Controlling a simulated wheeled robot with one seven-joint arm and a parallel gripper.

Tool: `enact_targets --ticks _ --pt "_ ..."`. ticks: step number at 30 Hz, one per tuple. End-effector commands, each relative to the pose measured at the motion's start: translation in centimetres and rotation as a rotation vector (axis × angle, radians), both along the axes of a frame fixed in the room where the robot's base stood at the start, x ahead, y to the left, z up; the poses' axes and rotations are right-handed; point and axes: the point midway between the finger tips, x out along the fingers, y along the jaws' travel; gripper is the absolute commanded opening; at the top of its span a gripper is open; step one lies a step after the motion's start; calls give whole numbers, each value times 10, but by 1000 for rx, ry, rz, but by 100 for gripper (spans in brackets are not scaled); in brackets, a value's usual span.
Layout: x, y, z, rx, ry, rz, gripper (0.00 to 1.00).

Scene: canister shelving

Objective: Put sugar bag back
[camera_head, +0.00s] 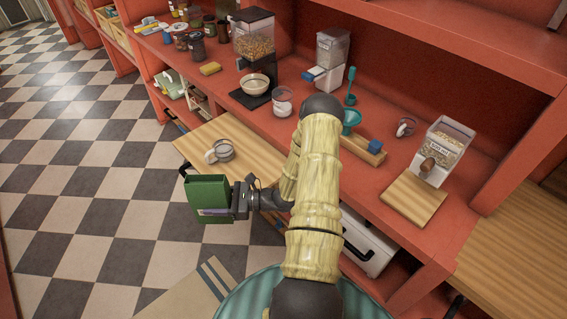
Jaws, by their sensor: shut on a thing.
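A green, box-shaped bag (207,192) with a pale label low on its side is at the left of my arm. Its label is too small to read, so I cannot confirm that it is the sugar bag. My gripper (236,202) is shut on the right side of the green bag and holds it out over the floor, in front of the shelving. The bag is roughly upright. The fingertips are partly hidden against it.
A pull-out wooden board (190,148) with a glass mug (221,151) lies just behind the bag. The red counter (372,188) holds a cereal dispenser (254,42), a bowl (255,84), several jars, a yellow sponge (210,69) and a clear bin (442,150). The checkered floor (90,200) at left is clear.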

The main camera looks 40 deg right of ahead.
Motion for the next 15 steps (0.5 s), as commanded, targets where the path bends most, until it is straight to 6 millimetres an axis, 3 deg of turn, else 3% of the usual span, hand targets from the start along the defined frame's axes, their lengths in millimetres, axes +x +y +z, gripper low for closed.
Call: enact_targets --ticks 1,7,15 --pt "-1 15 -9 5 2 24 28" --pt "-10 59 -36 1 4 92 28" --pt "-9 56 -71 -1 1 88 28"
